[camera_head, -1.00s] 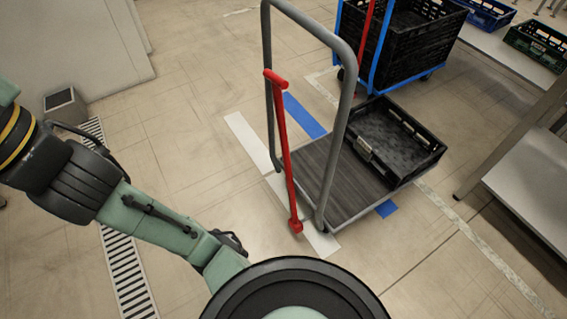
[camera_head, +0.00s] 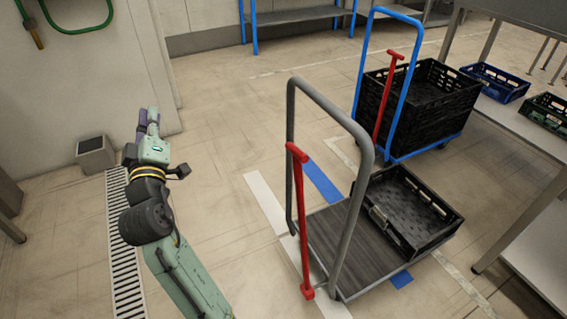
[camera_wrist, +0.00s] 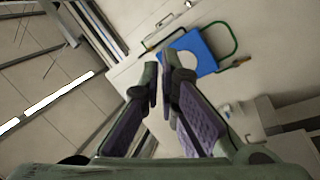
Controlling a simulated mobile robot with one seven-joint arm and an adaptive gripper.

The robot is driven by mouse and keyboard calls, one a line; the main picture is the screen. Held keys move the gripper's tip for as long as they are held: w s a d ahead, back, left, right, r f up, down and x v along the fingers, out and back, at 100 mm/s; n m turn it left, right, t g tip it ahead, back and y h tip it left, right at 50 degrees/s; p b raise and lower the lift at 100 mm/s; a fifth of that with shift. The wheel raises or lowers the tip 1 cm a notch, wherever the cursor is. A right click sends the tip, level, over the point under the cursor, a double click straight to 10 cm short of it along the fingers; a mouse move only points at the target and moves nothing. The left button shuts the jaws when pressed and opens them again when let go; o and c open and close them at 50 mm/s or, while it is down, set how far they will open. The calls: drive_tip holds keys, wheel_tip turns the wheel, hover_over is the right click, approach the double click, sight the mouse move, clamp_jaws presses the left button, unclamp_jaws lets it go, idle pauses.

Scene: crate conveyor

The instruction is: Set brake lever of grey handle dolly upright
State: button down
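The grey handle dolly (camera_head: 333,236) stands on the floor right of centre in the head view, with a tall grey tube handle (camera_head: 349,123). Its red brake lever (camera_head: 302,225) rises from a pivot at the handle end, beside the handle. The lever's top, with a short crossbar, leans slightly left of its foot. My gripper (camera_head: 148,119) is raised to the left of the dolly, well apart from the lever and empty. In the wrist view my gripper (camera_wrist: 159,76) has its two fingers apart with a narrow gap; the lever is not visible there.
A black crate (camera_head: 440,221) sits on the dolly. Behind it stands a blue handle dolly (camera_head: 364,69) with a red lever (camera_head: 386,100) and black crates (camera_head: 432,106). A table (camera_head: 530,130) with crates is at the right. The floor left of the dolly is clear.

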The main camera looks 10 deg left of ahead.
drive_tip(key=w+d+f+g+h+p, duration=0.1)
drive_tip(key=w+d+f+g+h, duration=0.15)
drive_tip(key=d+f+h, duration=0.6)
drive_tip(key=w+d+f+g+h+p, duration=0.1)
drive_tip(key=w+d+f+h, duration=0.2)
drive_tip(key=d+f+h, duration=0.55)
drive_tip(key=w+d+f+y+p, duration=0.2)
drive_tip(key=w+d, duration=0.4)
drive_tip(key=d, duration=0.3)
drive_tip(key=shift+d+f+p, duration=0.15)
drive_tip(key=shift+f+p, duration=0.35)
drive_tip(key=shift+p, duration=0.1)
